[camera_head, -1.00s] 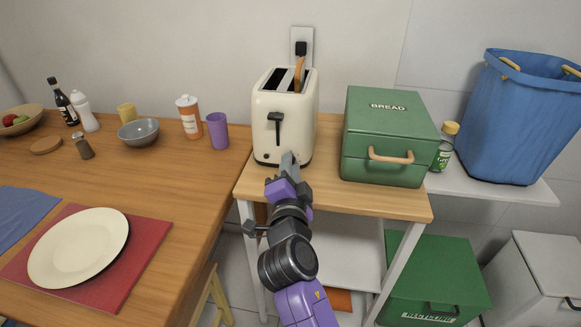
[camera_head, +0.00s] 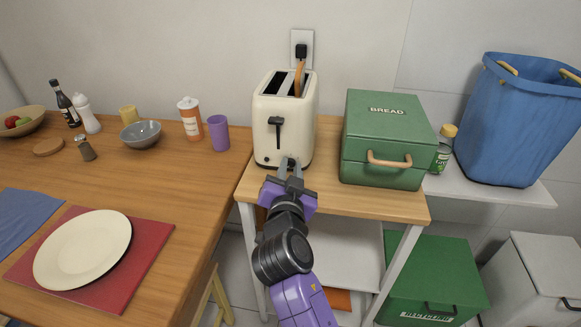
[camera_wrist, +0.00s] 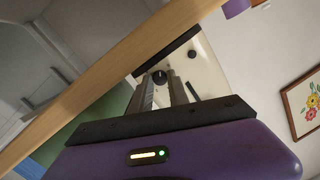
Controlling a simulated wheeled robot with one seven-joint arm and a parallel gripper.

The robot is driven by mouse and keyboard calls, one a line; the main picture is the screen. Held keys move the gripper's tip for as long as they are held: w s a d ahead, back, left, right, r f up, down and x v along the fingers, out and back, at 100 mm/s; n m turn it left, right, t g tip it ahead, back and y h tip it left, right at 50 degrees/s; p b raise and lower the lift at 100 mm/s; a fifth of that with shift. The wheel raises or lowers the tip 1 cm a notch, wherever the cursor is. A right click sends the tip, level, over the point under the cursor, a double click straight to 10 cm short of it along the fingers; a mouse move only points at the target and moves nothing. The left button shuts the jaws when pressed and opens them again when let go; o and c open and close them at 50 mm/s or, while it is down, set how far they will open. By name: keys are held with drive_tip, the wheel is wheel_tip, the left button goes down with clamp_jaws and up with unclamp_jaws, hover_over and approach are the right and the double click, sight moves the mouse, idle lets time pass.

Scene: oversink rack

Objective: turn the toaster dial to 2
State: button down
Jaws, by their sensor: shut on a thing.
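The cream toaster (camera_head: 266,138) stands upright on the small wooden table, with a black lever (camera_head: 276,124) on its front. A dark dial (camera_head: 291,162) sits low on that front, mostly hidden by my fingers. The toaster also shows tilted in the wrist view (camera_wrist: 207,76), where the round black dial (camera_wrist: 159,76) appears between my fingertips. My gripper (camera_head: 290,164) is shut on the dial, one finger on each side; it also shows in the wrist view (camera_wrist: 161,82). The dial's markings are too small to read.
A green bread box (camera_head: 388,138) stands right of the toaster on the wooden table (camera_head: 350,198). A purple cup (camera_head: 218,133) and an orange-and-white bottle (camera_head: 190,119) stand on the table at left. A plug (camera_head: 301,50) is in the wall behind the toaster.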

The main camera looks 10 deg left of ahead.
drive_tip(key=n+p, duration=0.1)
drive_tip(key=n, duration=0.2)
drive_tip(key=shift+a+g+h, duration=0.1)
drive_tip(key=shift+g+h, duration=0.2)
drive_tip(key=shift+n+h+p, duration=0.4)
drive_tip(key=shift+n+h, duration=0.1)
drive_tip(key=shift+n, duration=1)
drive_tip(key=c, duration=1.5)
unclamp_jaws()
drive_tip(key=shift+c, duration=0.2)
drive_tip(key=shift+s, duration=0.1)
